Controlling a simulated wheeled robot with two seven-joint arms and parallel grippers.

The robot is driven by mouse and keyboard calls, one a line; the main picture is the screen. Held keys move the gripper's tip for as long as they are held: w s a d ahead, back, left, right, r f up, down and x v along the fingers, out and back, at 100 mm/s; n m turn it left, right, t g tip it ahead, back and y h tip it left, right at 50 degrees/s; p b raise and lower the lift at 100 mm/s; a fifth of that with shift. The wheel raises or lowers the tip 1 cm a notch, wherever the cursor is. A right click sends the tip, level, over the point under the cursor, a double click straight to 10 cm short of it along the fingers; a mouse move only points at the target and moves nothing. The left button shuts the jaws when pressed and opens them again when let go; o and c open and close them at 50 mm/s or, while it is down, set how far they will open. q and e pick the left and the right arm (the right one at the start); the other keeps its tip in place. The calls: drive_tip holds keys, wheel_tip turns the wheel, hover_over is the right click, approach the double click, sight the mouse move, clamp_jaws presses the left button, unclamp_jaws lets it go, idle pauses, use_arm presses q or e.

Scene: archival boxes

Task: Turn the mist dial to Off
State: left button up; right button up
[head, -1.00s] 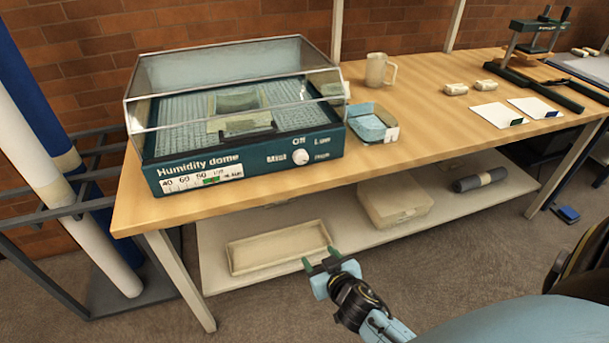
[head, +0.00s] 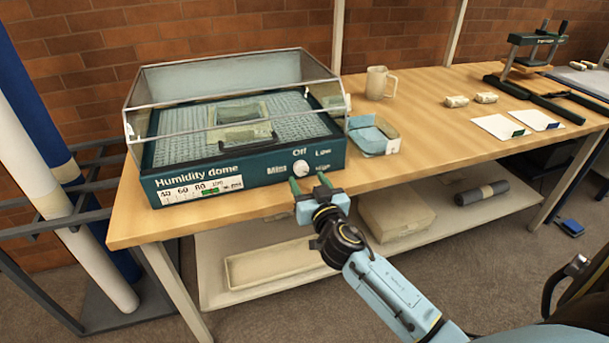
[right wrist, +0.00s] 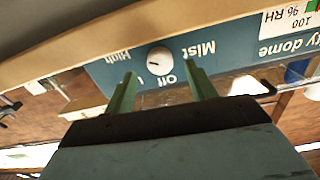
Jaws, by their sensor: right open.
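The mist dial (head: 300,168) is a white round knob on the dark teal front panel of the humidity dome (head: 240,180). Mist is printed at its left, Off above it, Low and High at its right. In the right wrist view the panel is upside down and the dial (right wrist: 160,60) shows a small dark mark on the Low and High side; I cannot tell exactly which label it points to. My right gripper (head: 309,182) is open and empty, just in front of and slightly below the dial. In the right wrist view its green fingers (right wrist: 160,75) are spread to either side of the dial. My left gripper is not in view.
The dome's clear cover (head: 235,85) stands over a mesh bed. A blue tray (head: 368,140) and a beige mug (head: 377,82) stand to its right on the wooden table (head: 430,130). A lower shelf with boxes lies under the table edge.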

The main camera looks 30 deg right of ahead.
sight(303, 171)
drive_tip(key=shift+x, duration=1.2)
drive_tip(key=shift+w+d, duration=0.1)
drive_tip(key=shift+w, duration=0.4)
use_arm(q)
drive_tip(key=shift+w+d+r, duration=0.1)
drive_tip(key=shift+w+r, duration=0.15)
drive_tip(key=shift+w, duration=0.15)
use_arm(e)
drive_tip(key=c, duration=1)
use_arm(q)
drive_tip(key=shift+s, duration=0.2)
